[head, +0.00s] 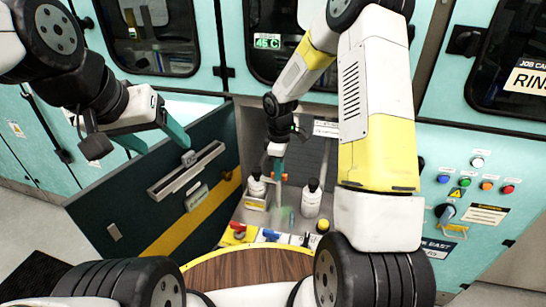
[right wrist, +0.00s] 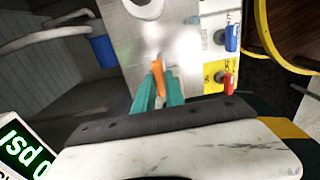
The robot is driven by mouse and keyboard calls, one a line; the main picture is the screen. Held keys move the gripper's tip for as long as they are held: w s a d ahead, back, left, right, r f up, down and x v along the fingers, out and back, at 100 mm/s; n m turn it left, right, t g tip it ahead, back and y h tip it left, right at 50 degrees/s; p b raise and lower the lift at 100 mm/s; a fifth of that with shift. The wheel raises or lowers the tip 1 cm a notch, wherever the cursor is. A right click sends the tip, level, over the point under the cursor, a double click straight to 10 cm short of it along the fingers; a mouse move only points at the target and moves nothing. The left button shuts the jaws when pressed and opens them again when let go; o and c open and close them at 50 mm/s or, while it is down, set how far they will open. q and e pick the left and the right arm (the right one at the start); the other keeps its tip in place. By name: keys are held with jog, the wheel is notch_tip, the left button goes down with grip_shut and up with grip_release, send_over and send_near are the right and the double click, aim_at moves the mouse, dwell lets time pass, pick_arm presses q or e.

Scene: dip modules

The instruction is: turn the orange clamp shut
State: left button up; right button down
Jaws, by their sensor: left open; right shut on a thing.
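The orange clamp (right wrist: 158,76) shows in the right wrist view as a narrow orange lever against a bright metal plate. My right gripper (right wrist: 157,98) is shut on it, with the teal fingers on either side of the lever. In the head view my right gripper (head: 277,170) reaches into the open cabinet bay, and a small orange bit shows beside its fingertips. The clamp's base is mostly hidden by the fingers. My left gripper (head: 155,139) is open and empty, above the dark open door at the left.
A blue handle (right wrist: 232,38) and a red handle (right wrist: 229,86) sit right of the clamp. White bottles (head: 312,198) stand in the bay. The open door (head: 140,195) lies left, and a round wooden table (head: 250,272) is in front.

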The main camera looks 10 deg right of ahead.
jog(key=c, duration=1.4)
grip_release()
jog(key=shift+r, duration=3.9)
jog(key=shift+r, duration=0.1)
jog(key=s+d+r+m+t, duration=0.1)
jog(key=s+r+m+t, duration=0.15)
jog(key=s+r, duration=0.4)
jog(key=s+d+r+m+t, duration=0.15)
jog(key=s+r+m, duration=0.25)
jog(key=r, duration=0.5)
jog(key=s+r+m+t+y, duration=0.1)
jog(key=s+r+m, duration=0.2)
jog(key=s, duration=0.3)
jog(key=s+r+m+t+y, duration=0.1)
jog(key=s+r+m, duration=0.2)
jog(key=s, duration=0.4)
jog(key=shift+d, duration=0.2)
